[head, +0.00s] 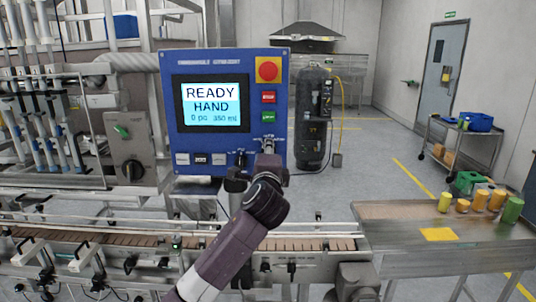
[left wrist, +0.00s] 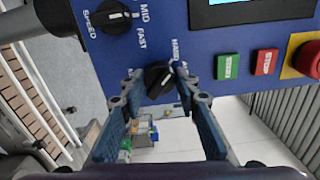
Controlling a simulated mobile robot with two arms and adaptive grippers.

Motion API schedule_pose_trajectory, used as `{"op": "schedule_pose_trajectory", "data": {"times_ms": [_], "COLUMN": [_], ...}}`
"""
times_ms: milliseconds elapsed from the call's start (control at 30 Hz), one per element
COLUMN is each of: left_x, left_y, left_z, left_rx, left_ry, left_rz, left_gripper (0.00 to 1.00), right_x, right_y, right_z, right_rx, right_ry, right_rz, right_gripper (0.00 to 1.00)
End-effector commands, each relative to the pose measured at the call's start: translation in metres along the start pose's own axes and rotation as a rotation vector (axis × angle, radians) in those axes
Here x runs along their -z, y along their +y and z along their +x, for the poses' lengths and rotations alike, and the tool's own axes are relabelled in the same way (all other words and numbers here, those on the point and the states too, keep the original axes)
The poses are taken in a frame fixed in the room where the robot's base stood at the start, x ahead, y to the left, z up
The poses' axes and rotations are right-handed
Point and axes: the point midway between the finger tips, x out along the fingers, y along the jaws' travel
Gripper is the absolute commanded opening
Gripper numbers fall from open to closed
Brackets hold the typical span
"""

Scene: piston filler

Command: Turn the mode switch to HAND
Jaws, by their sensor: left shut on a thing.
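The mode switch (left wrist: 160,78) is a black knob on the blue control panel (head: 180,110). My left gripper (left wrist: 157,84) is shut on it, with one blue-padded finger on each side. In the head view my left gripper (head: 268,152) is at the panel's lower right and mostly hides the switch. The panel screen (head: 211,103) reads READY, HAND, 0 pc and 350 ml. The switch labels are partly hidden by the fingers. My right gripper is in neither view.
The speed knob (left wrist: 114,15) is beside the mode switch. Green (left wrist: 228,66) and red (left wrist: 265,62) buttons and the emergency stop (head: 267,70) are close by. A conveyor (head: 310,244) runs below the panel, and a steel table (head: 390,215) stands at the right.

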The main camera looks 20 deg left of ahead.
Motion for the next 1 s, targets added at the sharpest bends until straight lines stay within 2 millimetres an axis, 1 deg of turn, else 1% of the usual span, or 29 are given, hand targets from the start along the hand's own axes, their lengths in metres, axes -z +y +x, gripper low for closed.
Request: {"op": "schedule_pose_trajectory", "data": {"times_ms": [100, 133, 200, 300, 467, 567, 667, 767, 867, 1000], "left_x": [0.0, 0.0, 0.0, 0.0, 0.0, 0.0, 0.0, 0.001, 0.001, 0.001], "left_y": [-0.001, -0.001, -0.001, -0.001, 0.0, 0.0, -0.001, 0.0, 0.0, 0.0], "left_z": [0.0, 0.0, 0.0, 0.0, 0.0, -0.001, -0.004, -0.014, -0.029, -0.054], "left_rx": [0.001, 0.001, 0.001, 0.001, 0.001, 0.0, 0.001, 0.001, 0.001, 0.001], "left_ry": [0.0, 0.0, 0.0, 0.0, 0.0, 0.001, 0.001, 0.002, 0.003, 0.004], "left_rz": [-0.003, -0.003, -0.003, -0.002, -0.001, 0.0, 0.0, 0.0, -0.001, -0.001], "left_gripper": [0.05, 0.3, 0.38, 0.47, 0.47, 0.47, 0.47, 0.47, 0.47, 0.47], "right_x": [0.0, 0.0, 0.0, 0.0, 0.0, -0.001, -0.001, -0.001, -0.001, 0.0], "right_y": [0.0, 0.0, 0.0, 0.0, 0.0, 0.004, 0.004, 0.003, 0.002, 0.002], "right_z": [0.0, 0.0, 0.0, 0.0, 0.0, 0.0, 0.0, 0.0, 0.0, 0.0], "right_rx": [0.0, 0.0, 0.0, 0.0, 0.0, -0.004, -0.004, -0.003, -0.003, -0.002], "right_ry": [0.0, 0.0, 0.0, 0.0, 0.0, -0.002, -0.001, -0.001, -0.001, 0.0], "right_rz": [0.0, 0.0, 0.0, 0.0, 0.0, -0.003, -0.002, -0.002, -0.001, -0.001], "right_gripper": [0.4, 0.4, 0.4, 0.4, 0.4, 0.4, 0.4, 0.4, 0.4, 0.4]}}
